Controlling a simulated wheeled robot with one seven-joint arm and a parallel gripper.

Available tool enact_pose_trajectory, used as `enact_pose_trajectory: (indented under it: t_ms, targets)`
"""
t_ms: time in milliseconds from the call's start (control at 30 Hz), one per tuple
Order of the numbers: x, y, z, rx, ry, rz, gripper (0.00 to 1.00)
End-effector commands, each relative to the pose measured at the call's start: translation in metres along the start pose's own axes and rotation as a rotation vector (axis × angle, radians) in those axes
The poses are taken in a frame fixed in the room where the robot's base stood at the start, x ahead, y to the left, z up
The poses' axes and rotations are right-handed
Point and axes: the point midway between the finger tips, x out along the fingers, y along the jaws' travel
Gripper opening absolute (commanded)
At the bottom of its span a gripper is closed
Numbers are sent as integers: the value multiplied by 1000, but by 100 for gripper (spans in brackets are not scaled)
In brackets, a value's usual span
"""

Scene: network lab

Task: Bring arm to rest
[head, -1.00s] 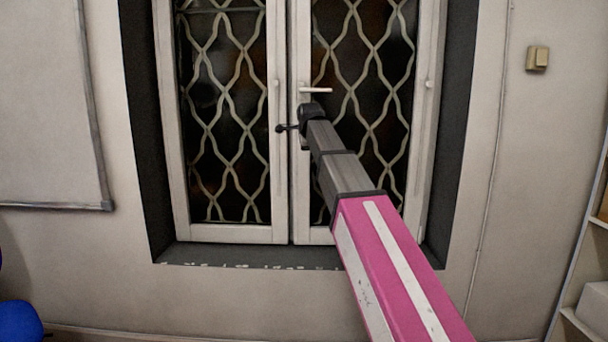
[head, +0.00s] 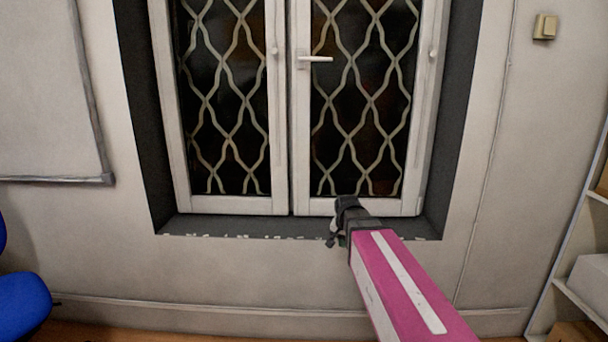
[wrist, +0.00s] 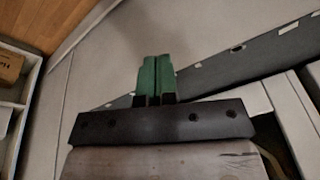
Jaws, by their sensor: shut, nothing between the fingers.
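My gripper (head: 334,236) is at the end of my pink and grey arm, in front of the lower edge of the window recess in the head view. In the wrist view its green fingertips (wrist: 155,80) are together with nothing between them. The arm is drawn in short, and the gripper is clear of the window handle (head: 315,59), which sticks out level to the right. Both window leaves (head: 290,150) look closed, with patterned bars behind the glass.
The dark sill (head: 200,226) with chipped edge lies just behind the gripper. A shelf (head: 585,300) with boxes stands at the right. A blue chair (head: 22,300) is at the lower left. A light switch (head: 545,27) and a white board (head: 40,90) are on the wall.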

Motion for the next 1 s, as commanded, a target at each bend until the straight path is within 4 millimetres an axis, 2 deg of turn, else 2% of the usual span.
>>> enact_pose_trajectory:
  t_ms: [33, 300, 500, 667, 1000]
  targets:
    - [13, 17, 20, -44, -28, 13, 0]
    - [64, 83, 97, -290, -163, 47, 0]
    - [82, 111, 134, -411, -230, 47, 0]
    - [87, 118, 142, -444, -247, 44, 0]
    - [87, 118, 142, -446, -247, 44, 0]
